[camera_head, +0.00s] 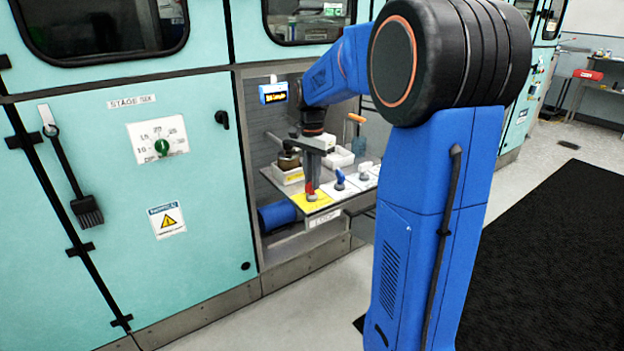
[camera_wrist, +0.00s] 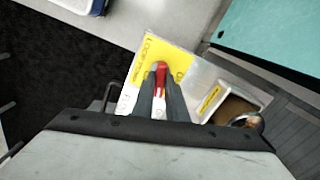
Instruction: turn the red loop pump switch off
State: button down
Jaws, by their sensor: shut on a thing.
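The red loop pump switch (camera_head: 311,193) stands on a yellow plate (camera_head: 322,203) on the shelf in the cabinet recess. In the wrist view the red switch handle (camera_wrist: 160,72) shows between my gripper's fingers (camera_wrist: 160,88), with yellow lettered label (camera_wrist: 150,52) around it. My gripper (camera_head: 312,178) reaches down from above and is shut on the red handle. The lower part of the switch is partly hidden by the fingers. I cannot read which position the switch is in.
A blue-handled switch (camera_head: 339,180) and a white one (camera_head: 364,172) stand to the right on white plates. A small lit display (camera_head: 272,93) hangs above.

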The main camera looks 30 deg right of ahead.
jog(key=shift+m, duration=1.5)
jog(key=c, duration=1.8)
grip_release()
jog(key=shift+o, duration=0.2)
notch_tip(320, 180, up, 17)
jog(key=shift+r, duration=0.2)
